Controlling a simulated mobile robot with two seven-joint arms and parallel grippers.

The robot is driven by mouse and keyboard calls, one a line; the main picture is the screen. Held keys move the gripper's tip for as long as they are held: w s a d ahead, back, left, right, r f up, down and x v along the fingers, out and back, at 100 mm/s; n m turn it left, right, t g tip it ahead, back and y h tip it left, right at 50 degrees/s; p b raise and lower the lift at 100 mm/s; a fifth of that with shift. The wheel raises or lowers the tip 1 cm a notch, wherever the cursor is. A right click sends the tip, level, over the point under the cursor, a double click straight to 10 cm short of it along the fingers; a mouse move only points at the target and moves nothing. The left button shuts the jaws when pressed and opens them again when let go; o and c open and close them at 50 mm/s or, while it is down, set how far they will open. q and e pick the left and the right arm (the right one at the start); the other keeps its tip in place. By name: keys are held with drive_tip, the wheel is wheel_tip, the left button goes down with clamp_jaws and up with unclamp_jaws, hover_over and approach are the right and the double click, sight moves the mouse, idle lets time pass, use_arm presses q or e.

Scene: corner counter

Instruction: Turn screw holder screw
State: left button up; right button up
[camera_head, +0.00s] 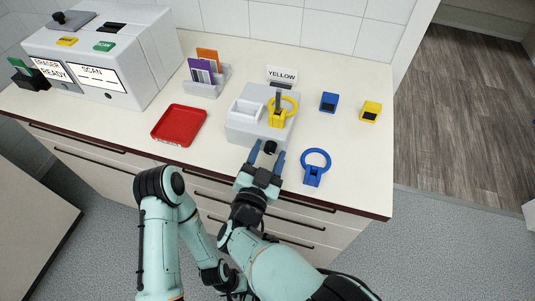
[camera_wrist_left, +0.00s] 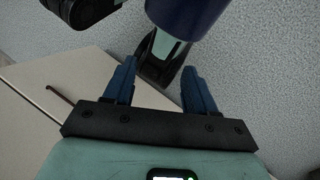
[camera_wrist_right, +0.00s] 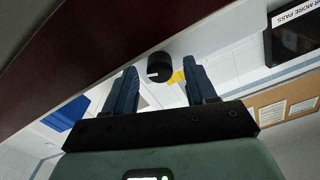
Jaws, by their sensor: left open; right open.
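The white screw holder (camera_head: 243,128) stands on the counter and bears a yellow ring-shaped piece (camera_head: 289,105) in its right part. The screw's black knob (camera_head: 270,147) sticks out at its front; in the right wrist view the knob (camera_wrist_right: 160,67) shows a pale mark on its end. My right gripper (camera_head: 267,158) is open, just in front of the knob, with its fingertips towards either side. I cannot tell whether they touch it. My left gripper (camera_wrist_left: 160,85) is open and empty in its wrist view, with floor and drawer fronts beyond it.
A blue ring piece (camera_head: 313,174) lies right of my right gripper. A blue block (camera_head: 329,102) and yellow block (camera_head: 371,111) stand further right. A "YELLOW" sign (camera_head: 282,75) is behind the holder. A red tray (camera_head: 179,125), card rack (camera_head: 207,84) and white machine (camera_head: 140,60) are left.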

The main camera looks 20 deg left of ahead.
clamp_jaws()
use_arm(q)
drive_tip(key=shift+f, duration=0.15)
use_arm(e)
drive_tip(key=shift+f, duration=0.1)
drive_tip(key=m+b, duration=0.4)
drive_tip(key=shift+d+f, duration=0.1)
drive_tip(key=shift+f, duration=0.05)
use_arm(q)
drive_tip(key=w+a+f+t+y+b, duration=0.1)
drive_tip(key=w+a+f+t+b, duration=0.15)
drive_tip(key=w+f, duration=0.3)
drive_tip(key=w+a+f+t+y+b, duration=0.1)
drive_tip(key=w+a+f+b, duration=0.25)
drive_tip(key=w+f, duration=0.2)
use_arm(e)
drive_tip(key=m, duration=0.8)
drive_tip(key=shift+b, duration=0.5)
use_arm(q)
drive_tip(key=shift+n+g, duration=0.45)
drive_tip(key=shift+n, duration=0.05)
drive_tip(key=shift+s+f+b, duration=0.65)
drive_tip(key=shift+s+f, duration=0.7)
drive_tip(key=shift+f, duration=0.25)
use_arm(e)
drive_tip(key=shift+m, duration=1.1)
